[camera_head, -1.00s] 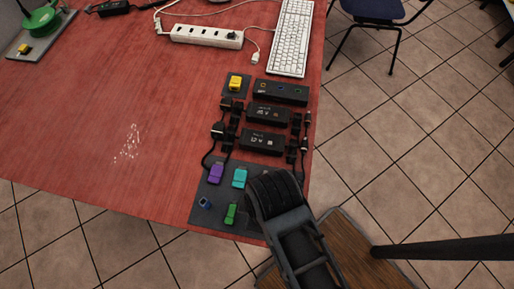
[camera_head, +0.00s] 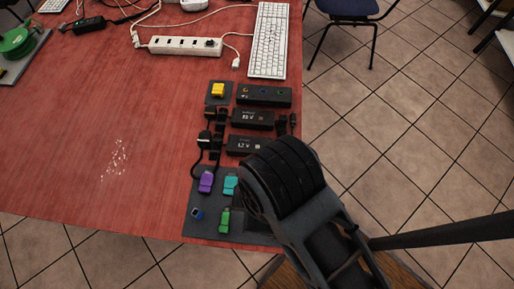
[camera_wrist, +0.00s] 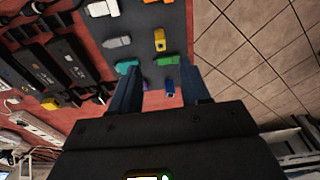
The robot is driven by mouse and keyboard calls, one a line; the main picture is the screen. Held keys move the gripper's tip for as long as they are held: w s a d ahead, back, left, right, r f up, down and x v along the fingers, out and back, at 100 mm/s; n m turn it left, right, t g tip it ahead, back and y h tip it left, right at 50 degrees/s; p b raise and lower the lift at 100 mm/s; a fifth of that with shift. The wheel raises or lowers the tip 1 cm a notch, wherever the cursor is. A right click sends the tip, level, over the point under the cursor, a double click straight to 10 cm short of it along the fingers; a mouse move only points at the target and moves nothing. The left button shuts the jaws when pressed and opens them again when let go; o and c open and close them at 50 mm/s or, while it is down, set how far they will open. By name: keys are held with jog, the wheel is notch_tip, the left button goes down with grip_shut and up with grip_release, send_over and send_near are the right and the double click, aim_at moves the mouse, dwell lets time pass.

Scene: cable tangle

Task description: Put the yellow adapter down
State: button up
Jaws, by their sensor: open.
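A yellow adapter (camera_wrist: 160,40) lies on the grey mat (camera_wrist: 177,18) in the wrist view, just beyond my fingertips and not held. In the head view my arm covers that part of the mat. My gripper (camera_wrist: 160,72) is open, its two dark fingers apart with nothing clasped between them. A green adapter (camera_wrist: 165,61) and a blue one (camera_wrist: 170,88) show in the gap between the fingers. A teal adapter (camera_wrist: 127,67) shows by the left finger. I cannot tell how high the fingers are above the mat. My fingertips are hidden in the head view.
Purple (camera_head: 206,182) and green (camera_head: 224,221) adapters lie on the mat's near part. A yellow block (camera_head: 217,90) sits on a small dark pad near black boxes (camera_head: 264,95) and cables. A power strip (camera_head: 185,45) and keyboard (camera_head: 268,40) lie behind. The table's left side is mostly clear.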

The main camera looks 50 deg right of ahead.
jog(key=shift+r, duration=0.3)
jog(key=s+d+r+m+t, duration=0.7)
jog(key=s+d+r+t, duration=0.2)
jog(key=t, duration=0.4)
jog(key=shift+s+d+r+m+t+h, duration=0.35)
jog(key=shift+d+r, duration=0.55)
jog(key=shift+d, duration=0.3)
